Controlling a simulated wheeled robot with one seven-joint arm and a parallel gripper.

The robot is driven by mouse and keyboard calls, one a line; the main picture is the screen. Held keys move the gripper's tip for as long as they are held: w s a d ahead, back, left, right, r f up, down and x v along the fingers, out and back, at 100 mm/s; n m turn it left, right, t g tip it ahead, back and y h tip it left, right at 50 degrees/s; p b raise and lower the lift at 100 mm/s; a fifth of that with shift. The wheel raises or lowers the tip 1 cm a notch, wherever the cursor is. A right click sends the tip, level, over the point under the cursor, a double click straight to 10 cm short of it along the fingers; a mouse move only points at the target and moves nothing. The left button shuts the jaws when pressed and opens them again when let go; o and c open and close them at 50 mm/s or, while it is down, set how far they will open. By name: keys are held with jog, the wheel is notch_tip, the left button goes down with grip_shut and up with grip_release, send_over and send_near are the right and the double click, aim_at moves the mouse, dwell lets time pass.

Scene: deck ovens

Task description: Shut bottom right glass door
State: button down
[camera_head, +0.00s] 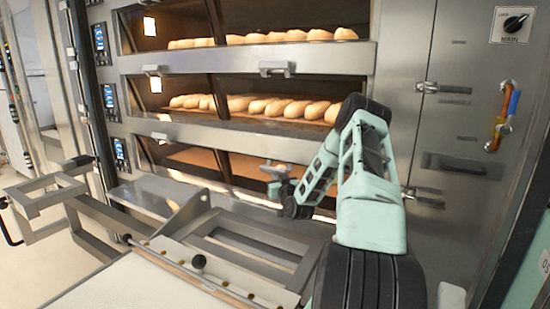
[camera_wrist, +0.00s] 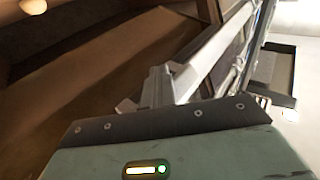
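The deck oven's bottom chamber (camera_head: 185,158) shows low in the head view, with a brown, empty deck floor. My arm covers its right part, so the bottom right glass door is mostly hidden, and I cannot tell its exact angle. My gripper (camera_head: 277,176) is in front of this chamber's right half, close to the opening. In the wrist view, a grey metal piece (camera_wrist: 160,88) stands just beyond the gripper body, beside a pale slanted bar (camera_wrist: 215,52). The brown chamber interior (camera_wrist: 90,75) fills the left. Fingertips are not clear, nor whether they touch anything.
Loaves lie in the top (camera_head: 265,37) and middle (camera_head: 250,104) chambers. A metal handle (camera_head: 277,68) sticks out below the top chamber. A metal frame with a white surface (camera_head: 135,285) stands in front at lower left. A steel cabinet panel (camera_head: 455,125) is at right.

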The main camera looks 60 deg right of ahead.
aim_at(277, 172)
jog(key=shift+r+p, duration=0.85)
jog(key=shift+r, duration=1.25)
jog(key=shift+d+f, duration=0.1)
jog(key=shift+f, duration=0.05)
jog(key=shift+s+f, duration=0.1)
jog(key=shift+f, duration=0.05)
jog(key=shift+s+a+f+b, duration=0.2)
jog(key=shift+s+a+f, duration=0.1)
jog(key=shift+s+a, duration=0.3)
jog(key=shift+s+a+f+b, duration=0.2)
jog(key=shift+s+a+f, duration=0.05)
jog(key=shift+s+a, duration=0.3)
jog(key=shift+f+b+v, duration=0.15)
jog(key=shift+v, duration=0.8)
jog(key=shift+f+b+v, duration=0.15)
jog(key=shift+v, duration=0.75)
